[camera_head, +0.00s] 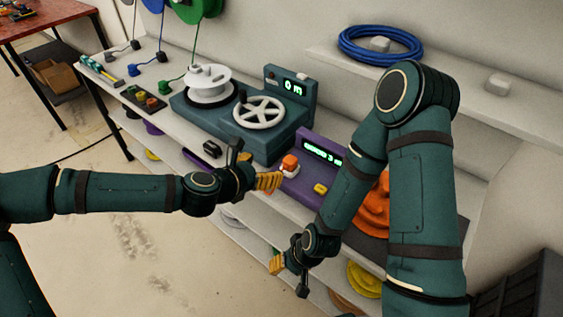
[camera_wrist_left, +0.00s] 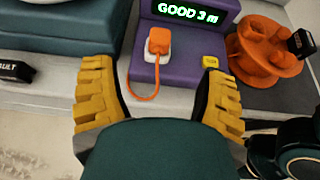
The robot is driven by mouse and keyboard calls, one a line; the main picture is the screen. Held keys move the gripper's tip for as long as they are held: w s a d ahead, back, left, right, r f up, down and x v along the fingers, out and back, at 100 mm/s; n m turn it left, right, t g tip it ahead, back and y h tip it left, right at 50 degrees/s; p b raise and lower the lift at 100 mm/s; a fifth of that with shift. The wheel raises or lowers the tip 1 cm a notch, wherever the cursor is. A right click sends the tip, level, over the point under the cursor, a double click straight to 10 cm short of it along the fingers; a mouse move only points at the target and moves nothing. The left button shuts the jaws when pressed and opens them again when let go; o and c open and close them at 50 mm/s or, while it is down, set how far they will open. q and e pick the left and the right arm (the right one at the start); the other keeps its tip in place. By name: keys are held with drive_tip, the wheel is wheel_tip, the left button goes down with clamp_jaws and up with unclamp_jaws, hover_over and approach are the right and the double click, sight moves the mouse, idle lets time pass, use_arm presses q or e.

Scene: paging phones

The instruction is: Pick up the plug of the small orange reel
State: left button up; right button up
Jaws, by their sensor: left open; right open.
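The orange plug (camera_wrist_left: 158,40) sits in a white socket (camera_wrist_left: 152,58) on the purple tester (camera_wrist_left: 184,80), whose display reads "GOOD 3 m". Its orange cord (camera_wrist_left: 157,85) hangs in a loop below it. The plug also shows in the head view (camera_head: 290,162). The small orange reel (camera_wrist_left: 262,50) stands right of the tester; in the head view my right arm partly hides it (camera_head: 376,212). My left gripper (camera_head: 254,167) is open and empty, just left of the plug in the head view; its fingers (camera_wrist_left: 158,100) are spread below the plug in the wrist view. My right gripper (camera_head: 288,277) is open, low before the bench.
A teal winding machine (camera_head: 190,112) with a white reel and handwheel stands left of the tester. A black block marked "FAULT" (camera_wrist_left: 16,70) lies at the bench edge. A yellow button (camera_wrist_left: 210,62) is on the tester. A blue cable coil (camera_head: 380,46) lies on the upper shelf.

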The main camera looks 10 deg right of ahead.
sight(288, 161)
use_arm(q)
drive_tip(key=b+x, duration=0.1)
drive_tip(key=x, duration=0.6)
drive_tip(key=shift+w+d+f, duration=0.1)
drive_tip(key=shift+d+f, duration=0.1)
drive_tip(key=shift+d, duration=0.2)
drive_tip(key=x, duration=0.2)
drive_tip(key=b+x, duration=0.1)
drive_tip(key=x, duration=0.1)
drive_tip(key=shift+w+f, duration=0.1)
drive_tip(key=shift+f, duration=0.4)
drive_tip(key=shift+w+d+f, duration=0.1)
drive_tip(key=shift+w+d, duration=0.15)
drive_tip(key=shift+d, duration=0.05)
clamp_jaws()
